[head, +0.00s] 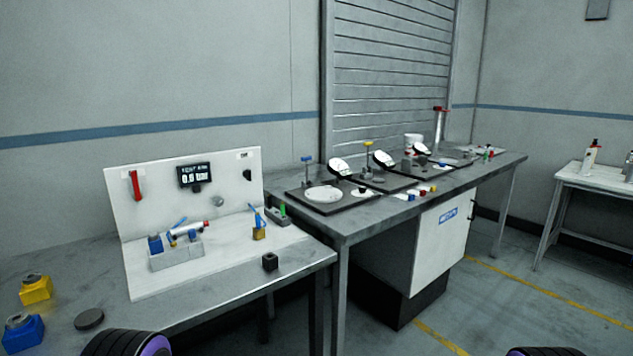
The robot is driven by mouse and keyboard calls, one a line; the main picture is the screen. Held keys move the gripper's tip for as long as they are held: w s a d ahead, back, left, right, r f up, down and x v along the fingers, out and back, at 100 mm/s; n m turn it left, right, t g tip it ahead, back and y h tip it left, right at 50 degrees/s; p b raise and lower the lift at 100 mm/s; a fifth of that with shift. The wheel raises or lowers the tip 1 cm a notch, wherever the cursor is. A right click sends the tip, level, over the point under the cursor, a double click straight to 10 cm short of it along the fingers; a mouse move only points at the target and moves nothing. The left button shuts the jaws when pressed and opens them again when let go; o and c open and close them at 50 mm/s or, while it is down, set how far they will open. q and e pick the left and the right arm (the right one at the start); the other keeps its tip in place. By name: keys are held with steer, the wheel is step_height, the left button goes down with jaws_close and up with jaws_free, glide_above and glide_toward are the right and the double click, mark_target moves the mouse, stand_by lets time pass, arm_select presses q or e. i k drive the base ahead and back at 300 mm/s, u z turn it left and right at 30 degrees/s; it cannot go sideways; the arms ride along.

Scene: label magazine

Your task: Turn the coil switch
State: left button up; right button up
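I cannot tell for sure which part is the coil switch. A white upright panel (225,205) at the left bears a red handle (136,186), a dark display (196,175) reading 0.0 bar, a small dark knob (197,188) under it and a small dark fitting (247,175) at its right. Several small round fittings also show on the lower panel. Neither gripper shows in the head view. Only dark rounded parts with purple edges, probably of my arms, show at the bottom edge.
A grey holder (176,257) with blue and red-white parts stands before the panel. A black block (270,262), yellow container (36,289), blue container (23,330) and dark disc (89,319) stand on the left bench. A second bench (352,228) with several round plates adjoins it.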

mark_target(247, 173)
steer(key=z, duration=0.65)
steer(key=k, duration=0.9)
steer(key=z, duration=0.6)
steer(key=i, duration=1.1)
steer(key=u, duration=1.05)
steer(key=i, duration=0.8)
steer(key=u, duration=1)
